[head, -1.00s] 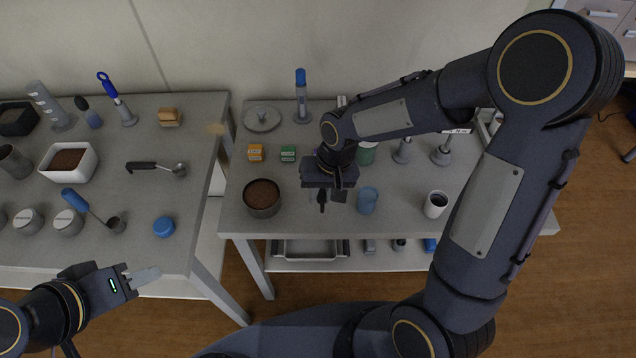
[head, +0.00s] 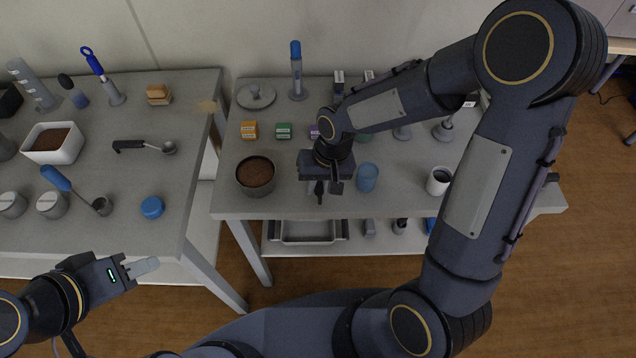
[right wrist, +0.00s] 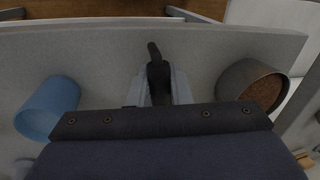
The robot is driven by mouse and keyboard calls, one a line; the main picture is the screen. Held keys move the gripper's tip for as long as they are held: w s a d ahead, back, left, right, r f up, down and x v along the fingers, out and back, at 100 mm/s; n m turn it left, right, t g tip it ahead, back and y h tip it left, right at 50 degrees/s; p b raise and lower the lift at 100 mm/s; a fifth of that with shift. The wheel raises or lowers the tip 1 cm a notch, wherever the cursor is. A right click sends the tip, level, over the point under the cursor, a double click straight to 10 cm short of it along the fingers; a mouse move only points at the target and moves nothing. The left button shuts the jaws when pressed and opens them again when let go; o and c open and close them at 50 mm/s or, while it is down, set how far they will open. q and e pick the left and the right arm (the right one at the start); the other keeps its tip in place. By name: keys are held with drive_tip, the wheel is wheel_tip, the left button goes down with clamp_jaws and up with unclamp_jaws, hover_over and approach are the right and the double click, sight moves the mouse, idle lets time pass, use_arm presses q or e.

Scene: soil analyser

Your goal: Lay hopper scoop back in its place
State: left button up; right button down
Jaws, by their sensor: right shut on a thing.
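My right gripper (head: 327,188) is over the front part of the right table, between a bowl of brown soil and a blue cup. It is shut on a dark handle (right wrist: 157,75), which stands up between the fingertips in the right wrist view. This may be the hopper scoop's handle; the rest of it is hidden by the gripper. A scoop with a black handle (head: 130,145) and a blue-handled scoop (head: 58,180) lie on the left table. My left gripper (head: 143,267) is in front of the left table, away from everything; its finger gap cannot be made out.
The soil bowl (head: 256,176) and the blue cup (head: 366,178) flank my right gripper. A white mug (head: 439,181) stands further right. Small orange (head: 249,130) and green (head: 284,131) boxes sit behind. A tray (head: 300,231) is on the lower shelf.

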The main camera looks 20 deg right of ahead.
drive_tip(key=shift+f+b, duration=0.6)
drive_tip(key=shift+f, duration=0.05)
drive_tip(key=c, duration=1.3)
unclamp_jaws()
drive_tip(key=shift+o, duration=0.2)
drive_tip(key=shift+r, duration=0.1)
drive_tip(key=v, duration=0.8)
drive_tip(key=shift+p, duration=0.35)
drive_tip(key=s+d+r+t, duration=0.2)
drive_tip(key=s+d+r, duration=0.1)
drive_tip(key=s, duration=0.4)
drive_tip(key=s+d+r+t+y+p, duration=0.1)
drive_tip(key=s+d+r+t, duration=0.2)
drive_tip(key=s+r, duration=0.3)
drive_tip(key=s, duration=0.2)
drive_tip(key=shift+s+r, duration=0.25)
